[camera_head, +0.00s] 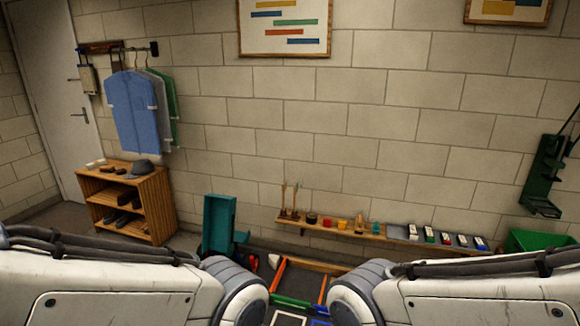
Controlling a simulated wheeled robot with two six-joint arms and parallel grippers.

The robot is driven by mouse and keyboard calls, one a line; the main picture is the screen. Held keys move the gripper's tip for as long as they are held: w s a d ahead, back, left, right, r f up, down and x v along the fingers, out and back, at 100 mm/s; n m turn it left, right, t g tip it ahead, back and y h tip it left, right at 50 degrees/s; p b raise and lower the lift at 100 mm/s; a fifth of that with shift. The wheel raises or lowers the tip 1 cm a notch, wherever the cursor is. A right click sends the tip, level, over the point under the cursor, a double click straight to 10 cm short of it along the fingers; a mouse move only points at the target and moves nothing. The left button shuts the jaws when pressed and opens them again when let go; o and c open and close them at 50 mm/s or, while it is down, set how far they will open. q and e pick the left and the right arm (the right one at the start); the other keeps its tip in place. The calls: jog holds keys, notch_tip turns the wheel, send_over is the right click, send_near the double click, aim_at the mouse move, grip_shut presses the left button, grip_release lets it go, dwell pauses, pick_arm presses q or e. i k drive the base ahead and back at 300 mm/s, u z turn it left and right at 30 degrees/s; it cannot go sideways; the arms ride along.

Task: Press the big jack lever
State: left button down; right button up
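I cannot make out a big jack lever for certain in the head view. On the floor between my arms, two orange bars (278,276) run away from me, with green and blue pieces near their close ends. My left arm comes in from the left and my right arm from the right. Both cover much of the lower picture. Neither gripper shows, so I cannot see what they hold or touch.
A teal upright object (218,222) stands left of the bars. A low wooden shelf (345,231) with small items runs along the brick wall. A wooden shoe rack (155,205) stands at the left. A green bin (527,240) is at the right.

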aim_at(252, 260)
jog(key=i, duration=2.8)
jog(key=u, duration=0.15)
